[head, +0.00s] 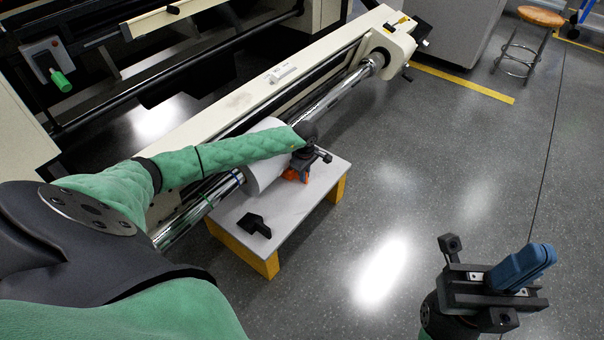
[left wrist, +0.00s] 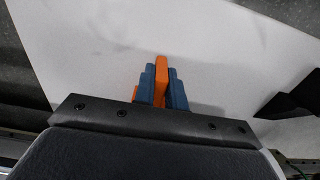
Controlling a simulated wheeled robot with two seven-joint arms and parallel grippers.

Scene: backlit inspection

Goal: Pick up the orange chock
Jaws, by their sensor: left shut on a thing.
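The orange chock (head: 291,175) is at the right part of the small grey-topped stand, beside the white roll, in the head view. My left gripper (head: 300,166) reaches over the roll and hides much of it. In the left wrist view, the orange chock (left wrist: 162,75) stands between the two blue fingers of my left gripper (left wrist: 162,88), which are shut on it. I cannot tell whether it touches the stand top. My right gripper (head: 522,266) is at the lower right over the floor, empty, its blue fingers together.
The grey-topped stand (head: 292,213) has yellow legs. A black chock-like piece (head: 254,225) lies near its front left. The white roll (head: 262,178) sits on a shiny shaft (head: 325,103) along the cream machine. A stool (head: 540,17) stands far right.

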